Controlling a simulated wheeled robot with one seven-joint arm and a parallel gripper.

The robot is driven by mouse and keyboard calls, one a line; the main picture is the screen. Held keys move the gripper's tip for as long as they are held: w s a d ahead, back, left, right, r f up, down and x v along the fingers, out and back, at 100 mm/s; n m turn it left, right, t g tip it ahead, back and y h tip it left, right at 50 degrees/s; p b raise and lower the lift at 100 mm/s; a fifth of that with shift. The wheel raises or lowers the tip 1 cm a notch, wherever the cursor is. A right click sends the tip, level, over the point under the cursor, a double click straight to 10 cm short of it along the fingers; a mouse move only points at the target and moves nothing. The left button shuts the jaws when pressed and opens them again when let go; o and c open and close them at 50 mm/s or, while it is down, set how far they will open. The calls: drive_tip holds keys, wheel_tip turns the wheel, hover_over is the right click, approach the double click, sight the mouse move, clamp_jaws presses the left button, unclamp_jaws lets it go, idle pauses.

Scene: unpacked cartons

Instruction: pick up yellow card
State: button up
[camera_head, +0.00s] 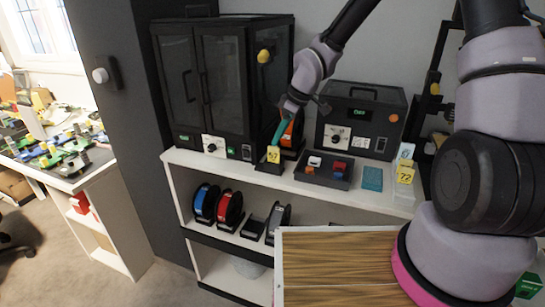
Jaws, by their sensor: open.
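A small yellow card (273,154) with dark marks stands upright near the front edge of the white shelf top, left of the dark tray. A second yellow card (405,174), also with dark marks, stands near the right end, in front of a pale blue card (406,152). My gripper (283,127) points down just above and behind the left yellow card. It is open; its fingers are small and partly unclear against a teal shape and an orange-and-black spool. I cannot tell whether it touches the card.
A black cabinet (222,85) stands left of my gripper and a black box with a dial (361,117) to the right. A dark tray (324,169) with small blocks and a teal flat piece (372,179) lie on the white shelf top (235,168). Spools (229,207) fill the shelf below.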

sight(274, 148)
drive_tip(key=x, duration=0.5)
drive_tip(key=shift+f, duration=0.4)
clamp_jaws()
